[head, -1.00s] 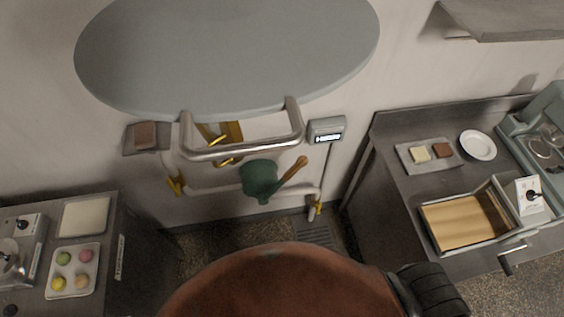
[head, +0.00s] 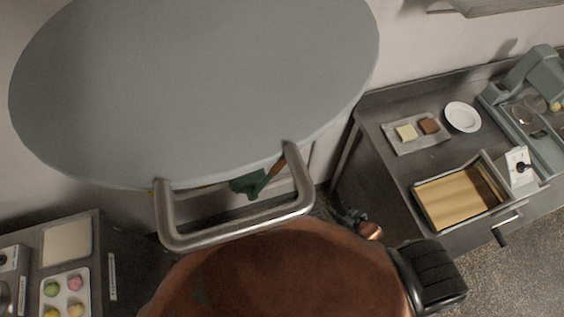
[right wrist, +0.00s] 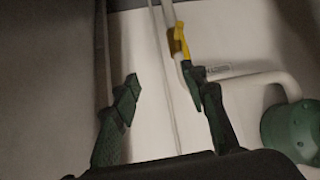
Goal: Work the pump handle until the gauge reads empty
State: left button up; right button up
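The green pump (head: 248,184) is mostly hidden in the head view, behind my grey oval panel and bar. Part of its wooden handle (head: 266,181) shows beside it. In the right wrist view the green pump body (right wrist: 292,130) is at the right edge; its handle is not seen there. My right gripper (head: 340,209) is small and dark in the head view, low and to the right of the pump. In the right wrist view its dark green fingers (right wrist: 165,84) are apart with nothing held between them. The gauge is not visible now. My left gripper is not in view.
A yellow valve lever (right wrist: 181,42) on a pale pipe appears just beyond the right finger in the wrist view. The right counter (head: 385,168) holds a wooden-bottomed box (head: 496,213) and a plate (head: 463,117). A sweets tray (head: 84,306) is at lower left.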

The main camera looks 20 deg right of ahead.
jog(key=w+a+r+n+t+y, duration=0.1)
jog(key=w+a+r+t+y, duration=0.15)
jog(key=w+r, duration=0.55)
jog(key=n+y, duration=0.3)
jog(key=y, duration=0.7)
send_near(281, 163)
jog(key=w+a+f, duration=0.2)
jog(key=x, duration=0.6)
jog(key=shift+w+a+r, duration=0.1)
jog(key=shift+w+a, duration=0.05)
jog(key=shift+w, duration=0.3)
jog(key=shift+w+a, duration=0.25)
jog(key=shift+a, duration=0.05)
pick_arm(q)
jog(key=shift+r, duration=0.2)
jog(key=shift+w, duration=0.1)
pick_arm(e)
grip_shut()
